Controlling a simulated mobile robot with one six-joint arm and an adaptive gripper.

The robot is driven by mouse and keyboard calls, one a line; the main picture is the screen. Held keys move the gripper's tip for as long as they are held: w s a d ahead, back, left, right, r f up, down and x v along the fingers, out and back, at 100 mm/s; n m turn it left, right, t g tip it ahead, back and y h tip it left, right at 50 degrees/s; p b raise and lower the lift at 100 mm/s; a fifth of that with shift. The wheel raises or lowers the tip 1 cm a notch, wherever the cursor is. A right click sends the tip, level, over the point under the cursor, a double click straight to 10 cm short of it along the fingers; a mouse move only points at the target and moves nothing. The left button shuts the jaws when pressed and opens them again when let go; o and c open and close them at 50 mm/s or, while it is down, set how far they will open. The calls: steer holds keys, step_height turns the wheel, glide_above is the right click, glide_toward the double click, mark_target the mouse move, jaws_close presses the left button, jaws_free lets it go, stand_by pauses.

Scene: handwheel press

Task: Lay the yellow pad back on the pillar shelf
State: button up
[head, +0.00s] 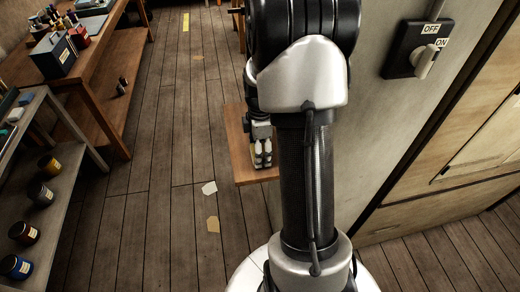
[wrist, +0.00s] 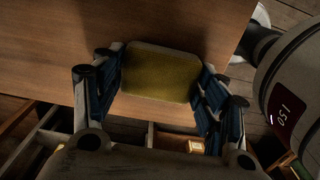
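The yellow pad (wrist: 160,76) is between the two fingers of my gripper (wrist: 163,82) in the wrist view. The fingers appear to press against its left and right edges. The pillar shelf, a brown wooden board (head: 238,148), sticks out from the grey pillar (head: 385,130) in the head view. My gripper (head: 263,160) is over this board, pointing down. The bare wood of the shelf (wrist: 60,40) fills the upper wrist view, behind the pad. Whether the pad touches the wood cannot be told. In the head view my arm hides part of the shelf.
A switch (head: 422,62) marked OFF and ON is on the pillar. A wooden bench (head: 105,85) with boxes stands at left, above a grey rack (head: 50,215) with several small pots. Two scraps (head: 209,188) lie on the plank floor, which is otherwise mostly clear.

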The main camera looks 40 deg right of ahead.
steer(key=o, duration=0.5)
steer(key=shift+c, duration=0.2)
steer(key=shift+r, duration=0.15)
step_height(320, 180, up, 12)
steer(key=p, duration=0.3)
steer(key=s+a+r+m+t, duration=0.1)
steer(key=s+a+r+m, duration=0.1)
steer(key=a+r, duration=0.4)
steer(key=s+a+r+m+t, duration=0.1)
steer(key=s+a+r+m, duration=0.15)
steer(key=a, duration=0.45)
steer(key=s+a+r+m+t, duration=0.2)
steer(key=s+a+m, duration=0.5)
steer(key=s+a, duration=0.3)
steer(key=shift+a+r+t, duration=0.25)
steer(key=shift+a+t, duration=0.05)
steer(key=shift+a, duration=0.05)
